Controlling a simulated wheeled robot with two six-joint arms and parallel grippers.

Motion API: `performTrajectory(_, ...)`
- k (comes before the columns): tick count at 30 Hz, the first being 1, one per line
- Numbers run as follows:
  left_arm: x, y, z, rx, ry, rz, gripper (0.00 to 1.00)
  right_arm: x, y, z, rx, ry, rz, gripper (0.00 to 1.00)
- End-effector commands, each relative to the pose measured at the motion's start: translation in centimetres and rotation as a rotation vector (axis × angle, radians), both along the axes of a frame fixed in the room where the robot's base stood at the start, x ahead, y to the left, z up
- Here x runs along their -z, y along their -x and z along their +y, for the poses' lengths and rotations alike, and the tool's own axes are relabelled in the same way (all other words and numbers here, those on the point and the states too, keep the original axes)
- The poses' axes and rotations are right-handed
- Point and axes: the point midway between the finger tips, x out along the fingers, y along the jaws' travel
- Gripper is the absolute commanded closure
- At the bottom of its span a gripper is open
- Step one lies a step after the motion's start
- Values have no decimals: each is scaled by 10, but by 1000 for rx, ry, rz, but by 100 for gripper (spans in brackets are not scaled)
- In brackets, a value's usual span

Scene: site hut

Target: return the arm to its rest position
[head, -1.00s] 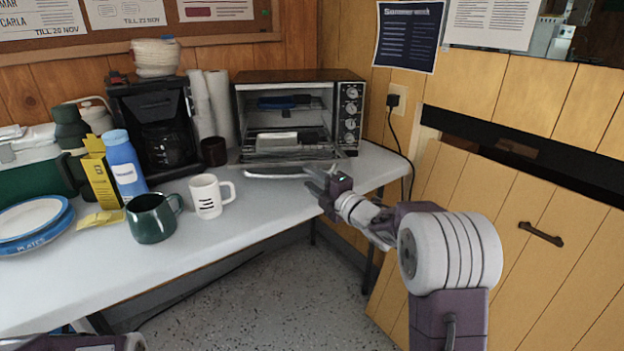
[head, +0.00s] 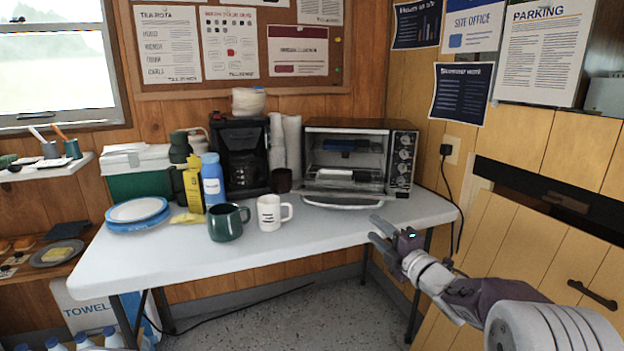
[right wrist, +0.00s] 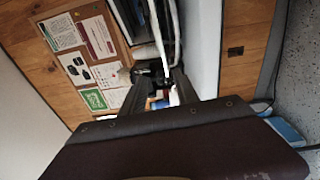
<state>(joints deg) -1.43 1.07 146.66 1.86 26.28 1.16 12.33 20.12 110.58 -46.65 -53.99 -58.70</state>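My right arm reaches in from the lower right of the head view. Its gripper (head: 375,230) is open and empty, in front of the table's right edge and below the toaster oven (head: 345,163). In the right wrist view the two fingers (right wrist: 158,88) stand apart, with background showing between them. The oven's door is down, and a rack and a dark blue item show inside. My left gripper is not in the head view.
The white table (head: 170,262) holds a green mug (head: 226,224), a white mug (head: 269,213), a blue bottle (head: 212,180), a coffee maker (head: 243,157) and plates (head: 137,212). A wooden panel with a handle (head: 592,295) stands right. Floor before the table is clear.

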Motion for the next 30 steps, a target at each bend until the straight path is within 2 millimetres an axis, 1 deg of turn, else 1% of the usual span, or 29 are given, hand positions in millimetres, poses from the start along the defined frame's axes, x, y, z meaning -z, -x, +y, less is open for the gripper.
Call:
performTrajectory(1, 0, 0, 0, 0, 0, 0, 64, -4, 5, 11, -16, -3, -3, 64)
performTrajectory(3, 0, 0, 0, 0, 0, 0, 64, -8, 14, 26, -23, -23, 5, 64)
performTrajectory(5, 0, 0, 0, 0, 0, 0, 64, 1, 22, 31, 13, -63, 69, 64)
performTrajectory(8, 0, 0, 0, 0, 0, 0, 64, 30, 35, 26, 107, -165, 229, 64)
performTrajectory(9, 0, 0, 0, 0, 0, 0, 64, 45, 42, 23, 150, -211, 299, 64)
performTrajectory(11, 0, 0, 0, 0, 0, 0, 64, 67, 53, 18, 216, -279, 404, 64)
performTrajectory(12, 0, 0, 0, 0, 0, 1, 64, 82, 62, 14, 263, -326, 474, 64)
performTrajectory(14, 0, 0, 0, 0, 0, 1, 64, 106, 78, 8, 338, -399, 582, 64)
performTrajectory(15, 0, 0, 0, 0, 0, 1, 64, 124, 90, 4, 394, -452, 658, 64)
performTrajectory(17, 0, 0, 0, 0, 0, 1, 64, 151, 114, -3, 489, -535, 778, 64)
performTrajectory(18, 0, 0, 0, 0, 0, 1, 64, 169, 132, -7, 559, -593, 859, 64)
performTrajectory(20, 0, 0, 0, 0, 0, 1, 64, 196, 161, -12, 672, -679, 980, 64)
performTrajectory(21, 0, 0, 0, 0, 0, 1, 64, 212, 182, -15, 753, -736, 1057, 64)
performTrajectory(23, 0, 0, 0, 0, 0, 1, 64, 233, 213, -18, 873, -815, 1161, 64)
performTrajectory(24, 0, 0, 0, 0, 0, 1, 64, 245, 234, -19, 955, -865, 1224, 64)
performTrajectory(26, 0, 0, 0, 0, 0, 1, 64, 260, 263, -20, 1074, -932, 1309, 64)
performTrajectory(27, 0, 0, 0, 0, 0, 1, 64, 268, 282, -19, 1157, -975, 1362, 64)
performTrajectory(29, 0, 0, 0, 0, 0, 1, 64, 277, 311, -17, 1291, -1044, 1435, 64)
performTrajectory(30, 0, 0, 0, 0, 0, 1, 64, 280, 329, -15, 1404, -1102, 1476, 64)
